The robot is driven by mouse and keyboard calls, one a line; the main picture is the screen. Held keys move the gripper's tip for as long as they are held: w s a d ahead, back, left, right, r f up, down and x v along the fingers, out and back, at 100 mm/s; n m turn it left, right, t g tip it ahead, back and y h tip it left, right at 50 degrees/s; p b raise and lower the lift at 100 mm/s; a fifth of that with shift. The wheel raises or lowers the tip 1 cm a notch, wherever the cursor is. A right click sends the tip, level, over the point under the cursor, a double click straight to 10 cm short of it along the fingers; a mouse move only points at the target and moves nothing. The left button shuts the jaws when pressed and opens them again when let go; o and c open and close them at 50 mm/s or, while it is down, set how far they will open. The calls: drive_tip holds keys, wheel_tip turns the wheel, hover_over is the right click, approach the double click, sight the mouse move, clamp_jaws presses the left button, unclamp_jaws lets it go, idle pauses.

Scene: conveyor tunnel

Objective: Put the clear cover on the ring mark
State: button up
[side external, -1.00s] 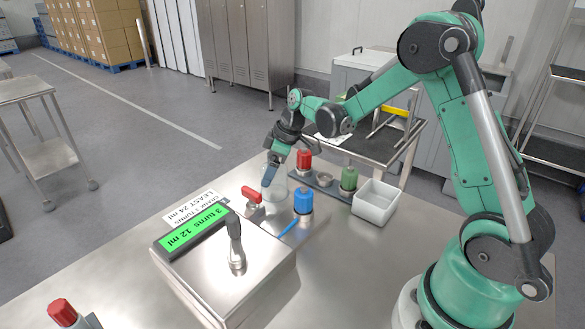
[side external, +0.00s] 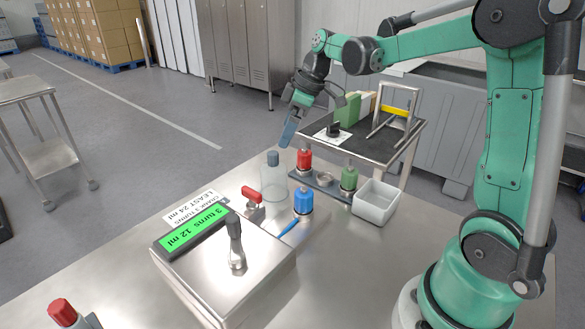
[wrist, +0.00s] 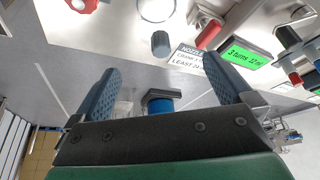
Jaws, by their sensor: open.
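The clear cover (side external: 273,186) is a see-through cylinder with a grey-blue knob on top. I cannot tell whether that ring is the cover's rim or the ring mark. My gripper (side external: 288,134) is above and slightly right of the knob, apart from it. In the wrist view, my gripper (wrist: 158,64) has its two blue fingers spread with clear space between the tips.
A red-handled valve (side external: 252,193) is just left of the cover. A white bin (side external: 376,201) is to the right. A steel box with a crank and green display (side external: 190,232) is in front.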

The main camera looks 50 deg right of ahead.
drive_tip(key=s+a+m+t+h, duration=0.2)
drive_tip(key=s+a+m, duration=0.4)
drive_tip(key=s+a, duration=0.4)
drive_tip(key=shift+s+a+f+m+t, duration=0.3)
drive_tip(key=shift+s+a+m+t, duration=0.1)
drive_tip(key=shift+s+t, duration=0.35)
